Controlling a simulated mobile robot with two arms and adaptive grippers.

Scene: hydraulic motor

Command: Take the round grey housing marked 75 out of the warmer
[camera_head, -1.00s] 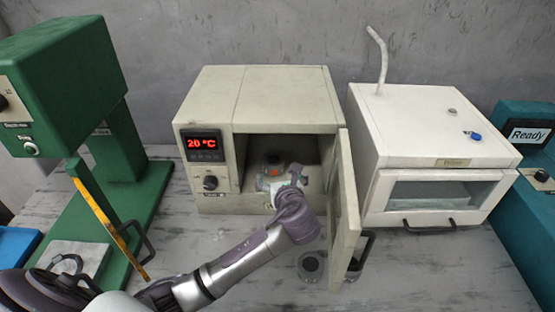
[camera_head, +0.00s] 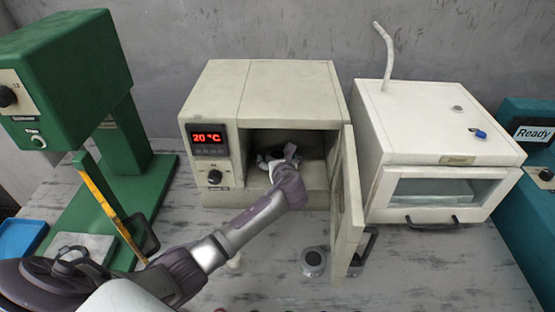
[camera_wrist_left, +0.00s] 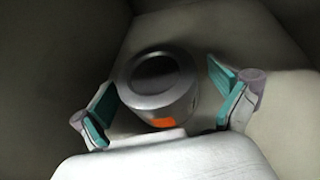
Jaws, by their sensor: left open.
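The round grey housing (camera_wrist_left: 165,82) sits inside the warmer, between my left gripper's spread fingers in the left wrist view. It has a dark round top and an orange mark low on its side; no number is readable. My left gripper (camera_wrist_left: 163,104) is open, with teal pads on both sides of the housing and gaps showing. In the head view the gripper (camera_head: 275,160) reaches into the warmer (camera_head: 265,85), hiding most of the housing. The warmer's door (camera_head: 347,205) stands open and its display reads 20 °C. My right gripper is not in view.
Another round grey part (camera_head: 313,262) stands on the table by the open door. A white oven (camera_head: 430,120) with a closed glass door is on the right. A green press (camera_head: 75,90) stands left, and a teal device (camera_head: 525,190) is at far right.

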